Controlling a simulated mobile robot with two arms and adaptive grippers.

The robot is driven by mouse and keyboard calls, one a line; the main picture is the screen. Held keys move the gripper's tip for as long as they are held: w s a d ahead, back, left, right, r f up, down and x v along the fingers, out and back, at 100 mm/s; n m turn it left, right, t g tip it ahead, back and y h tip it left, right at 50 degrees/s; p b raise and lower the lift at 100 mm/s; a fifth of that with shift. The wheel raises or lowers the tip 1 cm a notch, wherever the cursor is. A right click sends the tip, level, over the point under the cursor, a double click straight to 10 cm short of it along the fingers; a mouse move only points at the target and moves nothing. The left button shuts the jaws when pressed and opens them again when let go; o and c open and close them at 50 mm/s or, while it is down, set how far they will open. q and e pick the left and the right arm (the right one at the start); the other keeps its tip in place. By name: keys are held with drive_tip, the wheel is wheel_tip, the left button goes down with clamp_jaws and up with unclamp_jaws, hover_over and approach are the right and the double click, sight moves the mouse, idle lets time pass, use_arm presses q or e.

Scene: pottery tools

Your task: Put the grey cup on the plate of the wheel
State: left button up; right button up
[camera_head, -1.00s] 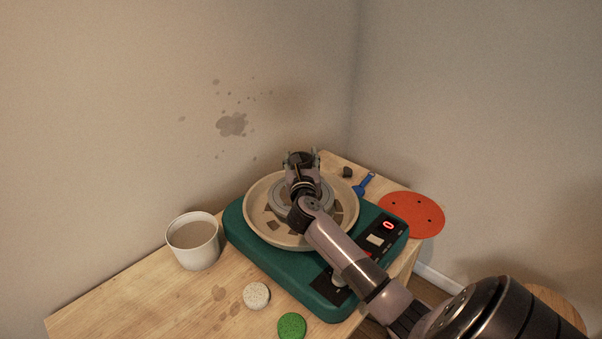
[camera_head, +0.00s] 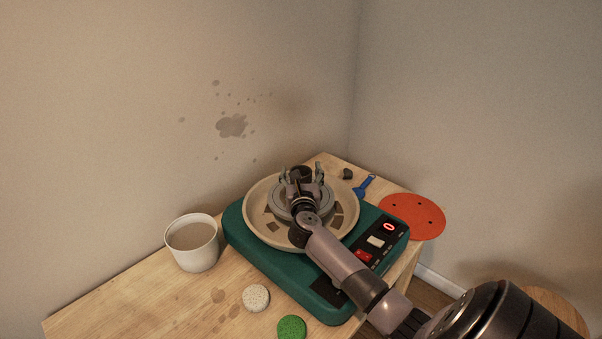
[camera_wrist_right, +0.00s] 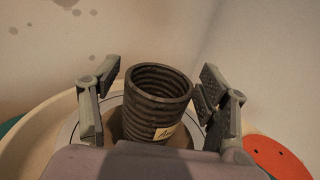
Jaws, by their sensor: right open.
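The grey cup (camera_wrist_right: 158,95), dark and ribbed with a small paper label, is between the spread fingers of my right gripper (camera_wrist_right: 160,76) in the right wrist view. There is a gap between the cup and the fingers on both sides. The cup appears to stand on the round plate (camera_wrist_right: 68,132) of the wheel; its base is hidden. In the head view the cup (camera_head: 301,173) shows just beyond my open right gripper (camera_head: 301,178), over the wheel plate (camera_head: 325,209). My left gripper is not in view.
The wheel's pale basin (camera_head: 256,228) sits on a green base (camera_head: 290,270). A white bucket (camera_head: 193,243) stands left of it. A speckled disc (camera_head: 256,298), a green sponge (camera_head: 291,327), a blue tool (camera_head: 364,186) and an orange disc (camera_head: 412,216) lie around. Walls stand behind.

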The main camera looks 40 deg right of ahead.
drive_tip(key=v, duration=1.2)
drive_tip(key=shift+b, duration=0.3)
